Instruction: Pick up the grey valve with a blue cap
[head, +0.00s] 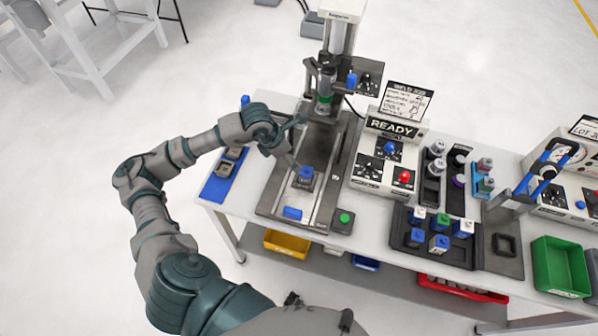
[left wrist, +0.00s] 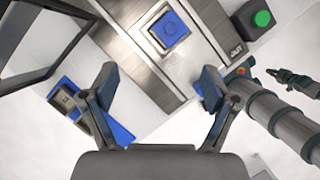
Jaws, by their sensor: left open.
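The grey valve with a blue cap (head: 306,173) stands in the fixture on the metal press base. Its square blue cap (left wrist: 169,29) shows at the top of the left wrist view, beyond my fingers. My left gripper (head: 298,143) is above and just behind the valve in the head view. It is open and empty, with its two fingers (left wrist: 158,78) spread wide and apart from the valve. A small dark claw (left wrist: 292,80) at the right of the left wrist view looks like my right gripper; its jaw state is unclear.
The press column (head: 325,90) rises behind the valve. A blue tray (head: 214,187) lies left. The READY control box (head: 389,150) and a rack with several capped parts (head: 405,247) stand right.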

